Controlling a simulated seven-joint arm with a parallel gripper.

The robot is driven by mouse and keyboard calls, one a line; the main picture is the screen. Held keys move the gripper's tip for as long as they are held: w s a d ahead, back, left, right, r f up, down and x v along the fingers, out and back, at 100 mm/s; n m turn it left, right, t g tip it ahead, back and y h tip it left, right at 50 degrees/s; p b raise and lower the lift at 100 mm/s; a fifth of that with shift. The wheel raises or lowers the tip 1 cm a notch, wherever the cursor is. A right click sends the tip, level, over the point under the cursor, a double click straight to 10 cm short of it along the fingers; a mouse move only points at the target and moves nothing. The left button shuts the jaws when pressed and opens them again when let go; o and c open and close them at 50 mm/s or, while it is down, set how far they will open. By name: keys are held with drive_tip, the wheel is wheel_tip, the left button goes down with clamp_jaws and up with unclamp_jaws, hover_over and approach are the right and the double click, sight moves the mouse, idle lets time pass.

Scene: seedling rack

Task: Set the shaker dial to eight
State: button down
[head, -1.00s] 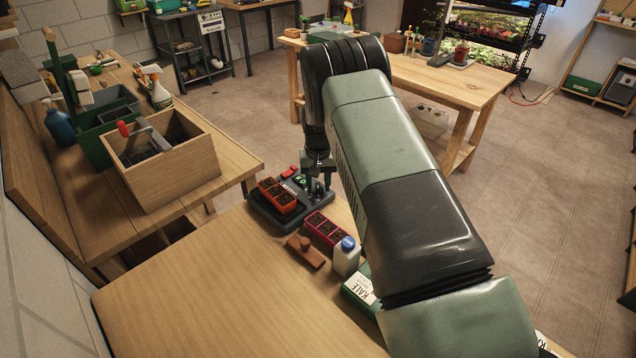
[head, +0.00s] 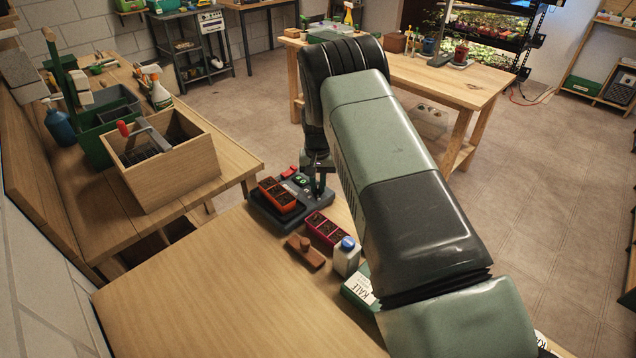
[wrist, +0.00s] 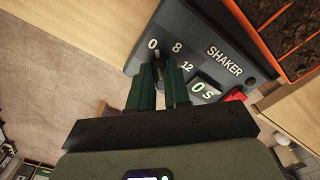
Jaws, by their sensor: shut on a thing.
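The dark grey shaker (head: 268,213) stands at the far end of the near wooden table. The wrist view shows its panel (wrist: 213,30), marked 0, 8 and 12. My gripper (wrist: 160,75) has two green fingers shut on the small dark dial (wrist: 158,56). It also shows in the head view (head: 318,190), pointing down at the shaker's right side. The fingers hide most of the dial. Its visible dark tip lies close to the 0 mark, but I cannot tell its exact setting. The lit display (wrist: 205,90) reads 0 s.
An orange-rimmed seedling tray (head: 277,196) sits on the shaker, close to the panel. A red switch (wrist: 235,96) is beside the display. A pink tray (head: 325,229), a brown wooden tool (head: 305,252) and a white bottle (head: 346,257) stand nearby. The table's near left (head: 190,290) is clear.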

drive_tip(key=m, duration=0.4)
drive_tip(key=shift+a, duration=0.15)
drive_tip(key=shift+w+m, duration=0.15)
drive_tip(key=shift+m, duration=2.15)
drive_tip(key=c, duration=1.1)
unclamp_jaws()
drive_tip(key=shift+a, duration=0.1)
wheel_tip(320, 180, up, 11)
drive_tip(key=shift+f, duration=0.1)
